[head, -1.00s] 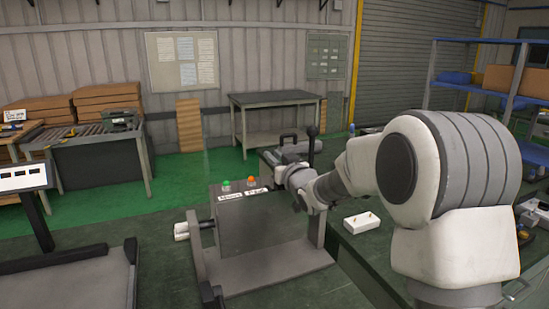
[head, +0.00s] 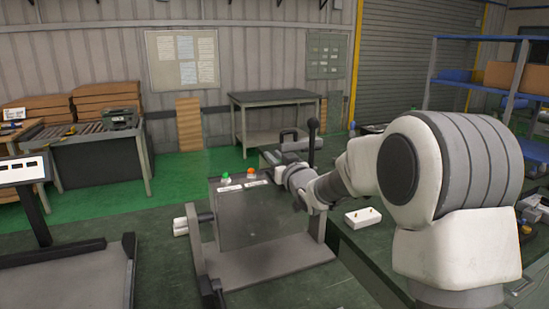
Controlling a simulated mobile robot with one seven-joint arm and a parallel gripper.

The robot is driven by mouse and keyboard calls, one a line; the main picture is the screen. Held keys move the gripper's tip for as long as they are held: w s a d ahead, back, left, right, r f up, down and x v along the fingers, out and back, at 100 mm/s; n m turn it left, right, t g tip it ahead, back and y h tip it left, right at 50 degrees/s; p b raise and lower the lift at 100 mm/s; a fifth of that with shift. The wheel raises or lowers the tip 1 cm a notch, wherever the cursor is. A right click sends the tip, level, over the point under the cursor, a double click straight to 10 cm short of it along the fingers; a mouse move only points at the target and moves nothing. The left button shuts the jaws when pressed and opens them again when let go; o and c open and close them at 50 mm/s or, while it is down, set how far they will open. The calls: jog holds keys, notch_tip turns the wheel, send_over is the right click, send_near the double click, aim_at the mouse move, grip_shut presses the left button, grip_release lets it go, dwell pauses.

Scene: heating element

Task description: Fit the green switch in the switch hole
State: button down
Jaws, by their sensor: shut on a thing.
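A green switch (head: 226,178) stands on the top edge of a grey box-shaped panel (head: 255,222), at its left. An orange switch (head: 251,172) stands to its right, and pale labels lie in front of both. My gripper (head: 297,179) is at the panel's upper right side, to the right of both switches and apart from the green one. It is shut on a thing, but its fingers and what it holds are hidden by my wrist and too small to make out. I cannot make out the switch hole.
A white block with small brass-coloured pins (head: 362,216) lies on the dark green workbench (head: 372,245) at right. A machine with a black lever (head: 312,135) stands behind the panel. A display stand (head: 22,170) is at left. Green floor (head: 195,165) is clear behind the panel.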

jog(key=shift+f+b, duration=0.6)
jog(key=shift+f, duration=0.05)
jog(key=c, duration=0.7)
grip_release()
jog(key=shift+r, duration=0.1)
jog(key=v, duration=1.7)
jog(key=shift+s, duration=0.2)
jog(key=shift+d, duration=0.1)
